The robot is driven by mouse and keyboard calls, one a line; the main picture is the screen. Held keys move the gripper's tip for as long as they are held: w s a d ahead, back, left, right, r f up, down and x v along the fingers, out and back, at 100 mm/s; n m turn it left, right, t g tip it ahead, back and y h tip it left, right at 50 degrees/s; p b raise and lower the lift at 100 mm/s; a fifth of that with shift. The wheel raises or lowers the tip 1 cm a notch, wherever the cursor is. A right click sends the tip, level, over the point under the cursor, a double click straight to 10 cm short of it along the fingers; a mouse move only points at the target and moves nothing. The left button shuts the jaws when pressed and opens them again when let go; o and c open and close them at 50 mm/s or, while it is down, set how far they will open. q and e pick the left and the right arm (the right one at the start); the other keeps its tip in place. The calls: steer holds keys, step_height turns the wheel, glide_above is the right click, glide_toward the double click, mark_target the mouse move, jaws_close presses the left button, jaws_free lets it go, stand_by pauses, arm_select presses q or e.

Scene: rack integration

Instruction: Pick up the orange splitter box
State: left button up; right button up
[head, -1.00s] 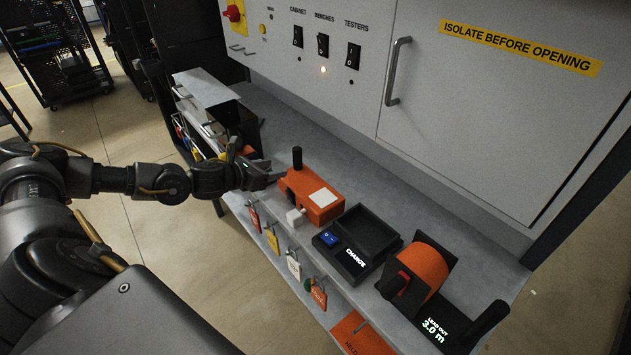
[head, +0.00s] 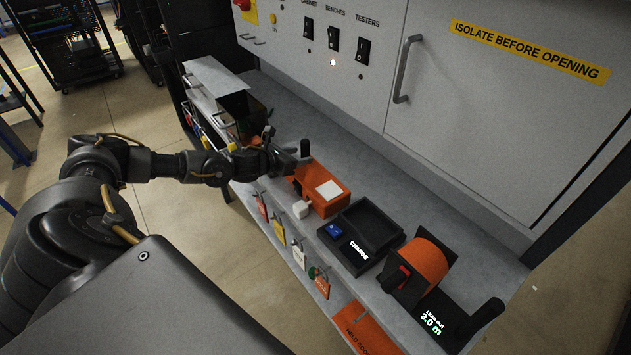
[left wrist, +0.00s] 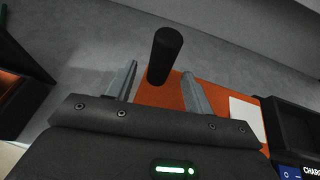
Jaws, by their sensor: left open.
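The orange splitter box (head: 327,199) sits on the grey shelf, with a white label on top, a white piece at its front and a black upright post (head: 305,148) at its left end. My left gripper (head: 300,158) is at that end of the box. In the left wrist view the open fingers (left wrist: 160,85) point toward the box (left wrist: 165,95), and the black post (left wrist: 165,55) stands between or just beyond the fingertips. I cannot tell whether they touch it. The gripper hides part of the box's left end. My right gripper is not in view.
A black CHARGE tray (head: 371,232) stands right of the box, then an orange reel (head: 423,264) with a LEAD OUT display. A grey-lidded holder (head: 219,77) stands at the left. Tags hang along the front edge. The cabinet wall (head: 480,110) rises behind.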

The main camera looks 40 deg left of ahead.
mark_target(302, 154)
arm_select(q)
steer(key=p+x, duration=0.1)
steer(key=x, duration=0.2)
steer(key=shift+w+f, duration=0.15)
steer(key=shift+w, duration=0.25)
jaws_close()
stand_by(1.0)
